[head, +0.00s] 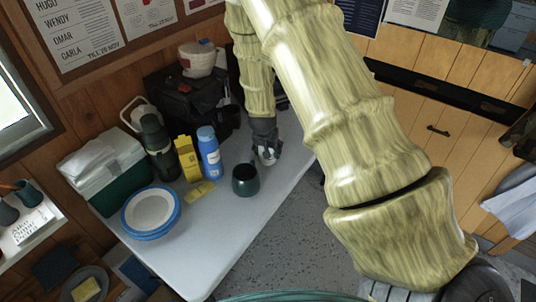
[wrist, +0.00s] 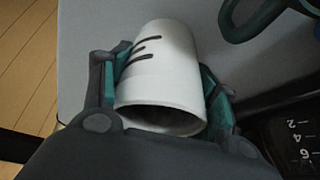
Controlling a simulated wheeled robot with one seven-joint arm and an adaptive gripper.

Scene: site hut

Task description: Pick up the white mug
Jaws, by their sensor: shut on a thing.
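The white mug (wrist: 165,75) fills the middle of the wrist view, with dark stripes on its side and its dark opening towards the camera. My gripper (wrist: 163,85) is shut on it, with one teal-padded finger on each side. In the head view my gripper (head: 266,150) is at the table's right side, and only a small pale bit of the mug (head: 268,158) shows below it. I cannot tell whether the mug touches the table.
A dark green mug (head: 245,180) stands close by on the white table (head: 200,252). A blue bottle (head: 209,153), yellow carton (head: 188,158), dark flask (head: 158,148), plates (head: 150,212), cooler (head: 103,170) and black bag (head: 190,98) stand to the left. The table's front is clear.

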